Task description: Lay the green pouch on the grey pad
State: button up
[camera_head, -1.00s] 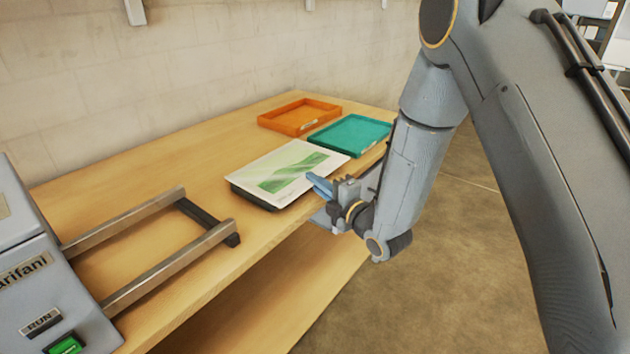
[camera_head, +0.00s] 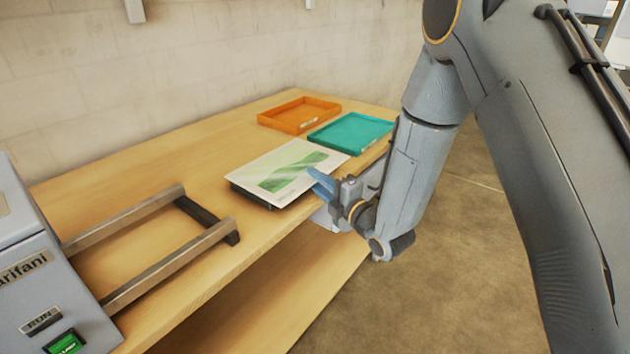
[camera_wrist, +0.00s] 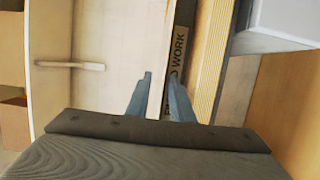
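The green pouch (camera_head: 290,172), a white sheet with a green print, lies flat on the dark grey pad (camera_head: 258,199) and covers most of it. The pad's near edge shows below the sheet, and the sheet reaches past the pad at its far right. My gripper (camera_head: 320,182) is at the pouch's right edge, with its blue fingers apart. In the wrist view, the fingers (camera_wrist: 160,98) stand apart on either side of a pale sheet edge. I cannot tell whether either finger touches the sheet.
An orange tray (camera_head: 300,116) and a teal tray (camera_head: 352,133) lie behind the pouch on the wooden table (camera_head: 150,165). The laminator (camera_head: 35,275) with two metal rails (camera_head: 170,265) stands at the left. A wall runs along the back.

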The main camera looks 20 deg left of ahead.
jog(key=b+v, duration=0.2)
jog(key=v, duration=0.9)
jog(key=shift+d, duration=0.2)
jog(key=w+d+f+m+g+h, duration=0.1)
jog(key=d+f+m+h, duration=0.2)
jog(key=d+m+h, duration=0.35)
jog(key=w+d+f+m+g+h, duration=0.15)
jog(key=d+m+h, duration=0.25)
jog(key=d+m, duration=0.55)
jog(key=s+d+m+g+h, duration=0.1)
jog(key=s+d+m+g, duration=0.3)
jog(key=s, duration=0.6)
jog(key=s+d+r+m+g+h, duration=0.1)
jog(key=s+d+m+g, duration=0.3)
jog(key=s+d+m, duration=0.4)
jog(key=shift+s+d+r+h, duration=0.3)
jog(key=shift+s+h, duration=0.45)
jog(key=shift+s, duration=0.3)
jog(key=shift+g, duration=0.25)
